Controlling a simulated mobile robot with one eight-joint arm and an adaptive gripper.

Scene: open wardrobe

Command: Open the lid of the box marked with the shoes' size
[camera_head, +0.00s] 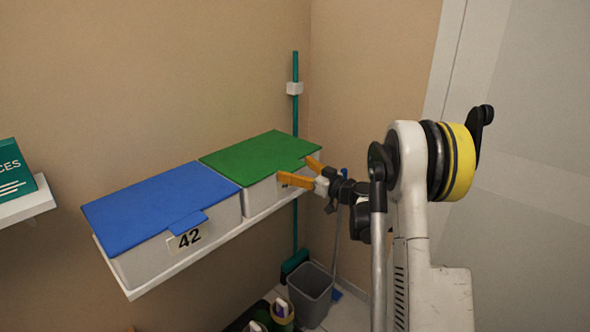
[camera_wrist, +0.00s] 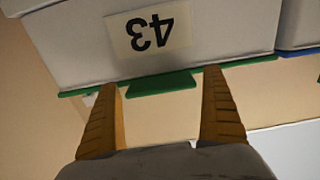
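A white box with a blue lid (camera_head: 160,205) stands on the wall shelf, and its front label (camera_head: 187,239) reads 42. Beside it to the right is a white box with a green lid (camera_head: 255,152). In the wrist view its label (camera_wrist: 150,32) appears upside down and reads 43. Both lids are closed. My gripper (camera_head: 296,170) is open and empty at the front of the green-lidded box. In the wrist view its orange fingers (camera_wrist: 161,80) are spread either side of the green lid's front tab (camera_wrist: 163,85). I cannot read a size on any shoes.
The white shelf (camera_head: 200,246) carries both boxes. Below are a grey bin (camera_head: 312,292), a teal broom (camera_head: 295,262) and partly cut-off items on the floor (camera_head: 281,314). A teal sign (camera_head: 14,172) stands on another shelf at left.

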